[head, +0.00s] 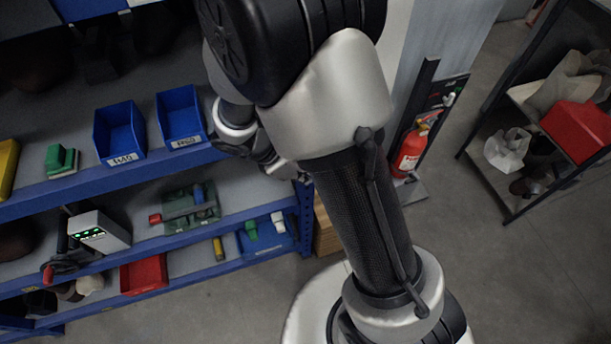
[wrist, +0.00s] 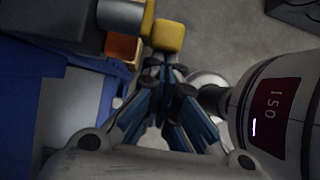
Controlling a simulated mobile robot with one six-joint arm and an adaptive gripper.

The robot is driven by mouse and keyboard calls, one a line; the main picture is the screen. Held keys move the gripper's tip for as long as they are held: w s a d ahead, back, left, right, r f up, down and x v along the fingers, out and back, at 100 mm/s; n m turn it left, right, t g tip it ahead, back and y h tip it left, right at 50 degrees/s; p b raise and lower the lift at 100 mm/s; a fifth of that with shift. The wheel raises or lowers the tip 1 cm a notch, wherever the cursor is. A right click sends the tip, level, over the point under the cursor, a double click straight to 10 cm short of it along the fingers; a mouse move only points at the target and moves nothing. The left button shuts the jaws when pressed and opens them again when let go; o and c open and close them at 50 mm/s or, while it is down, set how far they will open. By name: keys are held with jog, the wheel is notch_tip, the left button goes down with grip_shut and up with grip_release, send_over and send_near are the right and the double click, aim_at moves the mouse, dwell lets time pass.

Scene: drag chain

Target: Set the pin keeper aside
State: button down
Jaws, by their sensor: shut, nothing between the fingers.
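My gripper (wrist: 165,82) shows in the wrist view with its blue-lined fingers shut and nothing held between them. A yellow block (wrist: 169,36) lies just past the fingertips in that view; I cannot tell whether they touch it. In the head view my arm covers the middle of the picture and hides the fingers. I cannot pick out a pin keeper for certain in either view. A green tray with tools (head: 191,208) lies on the middle shelf.
The blue shelf rack (head: 95,180) fills the left, holding blue bins (head: 119,133), a grey box with green lights (head: 99,232) and a red bin (head: 144,274). A fire extinguisher (head: 409,152) stands behind my arm. Floor (head: 520,270) is clear at lower right.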

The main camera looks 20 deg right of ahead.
jog(key=d+h+b, duration=0.1)
jog(key=h, duration=0.1)
jog(key=d+f+h+b, duration=0.1)
jog(key=h+b, duration=0.1)
jog(key=h, duration=0.1)
jog(key=d+h+b, duration=0.1)
jog(key=h, duration=0.2)
jog(key=shift+d+f+b, duration=0.35)
jog(key=shift+d, duration=0.05)
jog(key=shift+d+r+h, duration=0.1)
jog(key=shift+d+h, duration=0.35)
jog(key=shift+h, duration=0.65)
jog(key=shift+d+r+p, duration=0.3)
jog(key=shift+d+p, duration=0.15)
jog(key=shift+d, duration=0.1)
jog(key=shift+d+r+p, duration=0.25)
jog(key=shift+d+p, duration=0.2)
jog(key=shift+d, duration=0.05)
jog(key=shift+d+r, duration=0.15)
jog(key=shift+d, duration=0.1)
